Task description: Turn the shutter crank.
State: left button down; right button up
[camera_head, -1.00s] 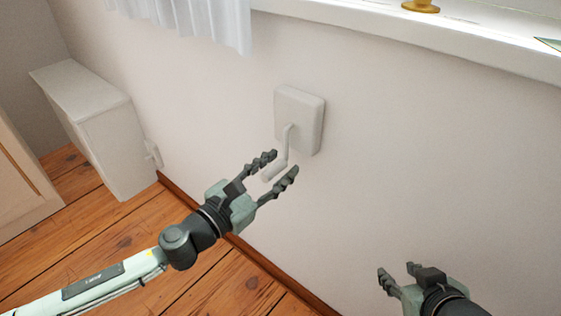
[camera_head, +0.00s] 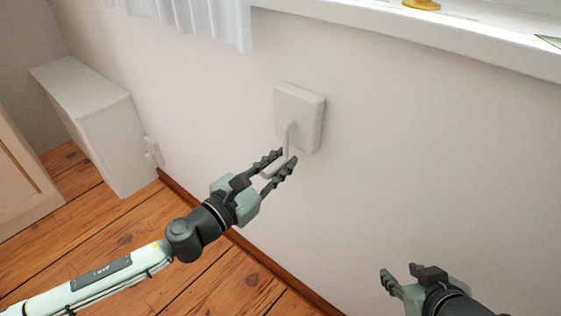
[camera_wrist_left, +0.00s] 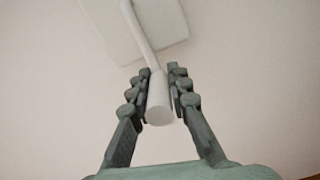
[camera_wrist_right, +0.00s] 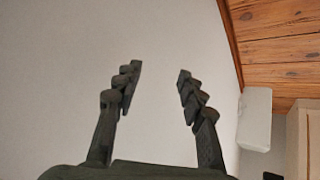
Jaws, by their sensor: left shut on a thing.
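The white shutter crank has a square wall box (camera_head: 298,117) and a thin arm (camera_head: 289,134) hanging down from it. The crank ends in a round handle, which shows in the left wrist view (camera_wrist_left: 158,103). My left gripper (camera_head: 282,164) is shut on the handle, one finger on each side of it. The fingers partly hide the handle in the head view. In the left wrist view the box (camera_wrist_left: 158,25) is beyond the fingertips. My right gripper (camera_head: 400,272) is open and empty near the wall at the lower right; it also shows in the right wrist view (camera_wrist_right: 160,70).
A white windowsill (camera_head: 440,40) runs along the top right, with a brass-coloured object (camera_head: 421,4) on it. A white curtain (camera_head: 200,20) hangs at the top. A white radiator-like box (camera_head: 100,130) stands at the left. The wall around the crank is clear.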

jog(key=s+d+f+g+h+p, duration=0.2)
jog(key=s+d+f+g, duration=0.15)
jog(key=s+d, duration=0.35)
pick_arm(q)
jog(key=shift+s+d+r+n+p, duration=0.35)
jog(key=shift+d+n, duration=0.3)
jog(key=shift+n, duration=0.5)
jog(key=shift+s+d+r+n+p, duration=0.15)
jog(key=shift+s+d+n+p, duration=0.2)
jog(key=shift+s+d+n, duration=0.6)
jog(key=shift+s+d+r+n+p, duration=0.1)
jog(key=shift+d+r+n+p, duration=0.2)
jog(key=shift+n, duration=1.1)
pick_arm(e)
jog(key=shift+m+g, duration=0.4)
jog(key=shift+g, duration=0.35)
jog(key=shift+w+a+f, duration=0.1)
jog(key=shift+a+f, duration=0.1)
jog(key=shift+f, duration=0.9)
jog(key=shift+w+a+f, duration=0.1)
jog(key=shift+a+f, duration=0.1)
jog(key=shift+f, duration=0.9)
pick_arm(q)
jog(key=c, duration=1.4)
grip_release()
jog(key=v, duration=1.2)
